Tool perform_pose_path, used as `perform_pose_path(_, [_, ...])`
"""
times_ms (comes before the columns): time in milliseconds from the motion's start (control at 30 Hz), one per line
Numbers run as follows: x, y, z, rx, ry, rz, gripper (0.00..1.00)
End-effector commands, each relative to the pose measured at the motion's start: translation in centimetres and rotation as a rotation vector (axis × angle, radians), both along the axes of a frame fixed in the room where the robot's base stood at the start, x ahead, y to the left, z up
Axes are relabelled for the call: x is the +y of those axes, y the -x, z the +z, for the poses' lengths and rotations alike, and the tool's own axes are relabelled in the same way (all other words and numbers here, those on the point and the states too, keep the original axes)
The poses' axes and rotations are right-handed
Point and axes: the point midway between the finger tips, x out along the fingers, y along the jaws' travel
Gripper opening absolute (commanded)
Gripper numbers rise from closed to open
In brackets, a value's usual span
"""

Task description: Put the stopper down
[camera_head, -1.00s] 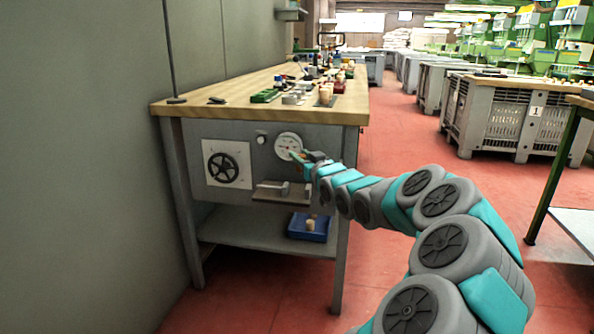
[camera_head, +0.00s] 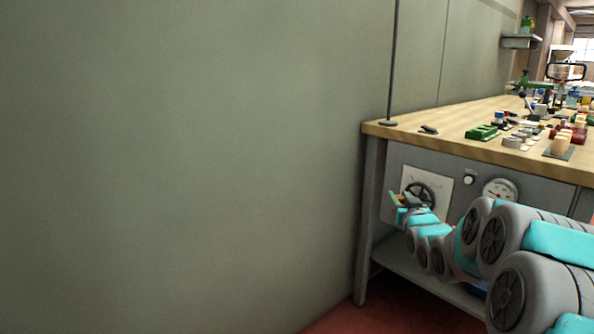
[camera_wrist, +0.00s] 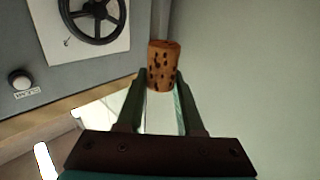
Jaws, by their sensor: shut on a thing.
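A brown cork stopper (camera_wrist: 162,66) with dark pits sits between the fingertips of my gripper (camera_wrist: 160,88) in the wrist view. The fingers are shut on its lower part, and its upper part sticks out past them. In the head view my gripper (camera_head: 397,199) is in front of the workbench's grey front panel, at its left end and below the wooden top (camera_head: 450,128). The stopper is too small to make out clearly in the head view.
A black handwheel (camera_head: 420,195) and a round gauge (camera_head: 500,192) are on the bench front. A green block (camera_head: 481,132), grey pieces and several other items stand on the top. The top's left end is mostly clear. A plain wall (camera_head: 200,160) fills the left.

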Motion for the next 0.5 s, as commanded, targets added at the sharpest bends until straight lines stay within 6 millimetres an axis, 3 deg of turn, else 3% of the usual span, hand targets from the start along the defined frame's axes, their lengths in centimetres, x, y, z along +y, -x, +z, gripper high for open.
perform_pose_path(33, [2.8, -0.6, -0.8, 0.005, 0.005, 0.017, 0.00])
perform_pose_path(233, [10.1, -1.4, -3.0, 0.001, 0.005, 0.030, 0.00])
perform_pose_path(400, [13.0, -1.3, -3.9, 0.000, 0.001, 0.025, 0.00])
perform_pose_path(500, [13.6, -1.3, -4.1, -0.001, -0.001, 0.022, 0.00])
